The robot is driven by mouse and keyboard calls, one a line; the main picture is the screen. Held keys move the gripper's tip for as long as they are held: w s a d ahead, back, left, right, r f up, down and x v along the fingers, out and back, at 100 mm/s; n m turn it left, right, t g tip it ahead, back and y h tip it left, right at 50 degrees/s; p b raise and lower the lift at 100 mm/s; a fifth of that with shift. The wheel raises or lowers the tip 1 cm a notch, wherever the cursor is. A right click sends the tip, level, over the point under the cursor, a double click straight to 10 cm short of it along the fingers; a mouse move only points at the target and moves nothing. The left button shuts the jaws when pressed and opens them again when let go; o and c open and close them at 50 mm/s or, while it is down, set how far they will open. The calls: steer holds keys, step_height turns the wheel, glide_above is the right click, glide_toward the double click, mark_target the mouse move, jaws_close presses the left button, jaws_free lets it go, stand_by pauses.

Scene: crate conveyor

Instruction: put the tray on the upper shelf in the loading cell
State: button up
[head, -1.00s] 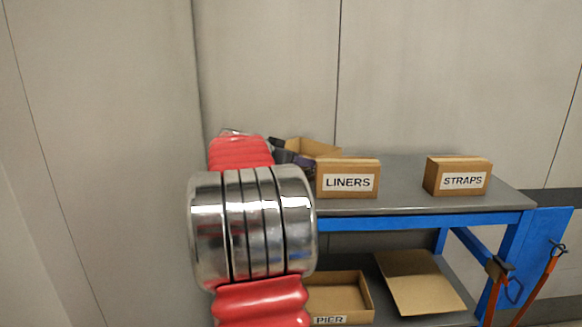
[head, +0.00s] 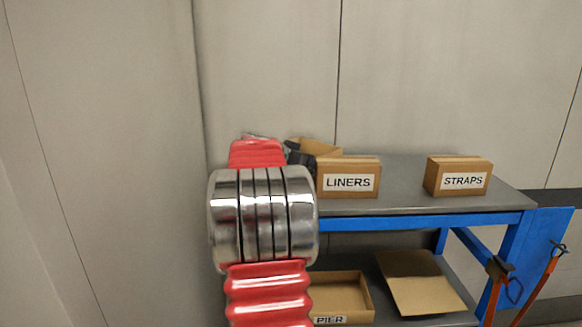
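A brown cardboard tray (head: 325,149) shows at the back left of the bench's upper shelf (head: 400,203), partly behind the LINERS box. I cannot tell whether it rests on the shelf or is held just above it. My dark gripper (head: 299,152) is at the tray's left side and overlaps it in the picture. Its fingertips are too small and hidden to show whether they are open or shut. My red and silver arm hides the shelf's left end.
A LINERS box (head: 349,165) and a STRAPS box (head: 458,170) stand on the upper shelf with clear room between them. An open box labelled PIER (head: 331,320) and a flat cardboard piece (head: 420,283) lie on the lower shelf. Orange-handled tools (head: 493,297) stand at the right.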

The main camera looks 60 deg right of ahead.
steer(key=shift+c, duration=0.2)
stand_by(0.3)
jaws_close()
stand_by(0.3)
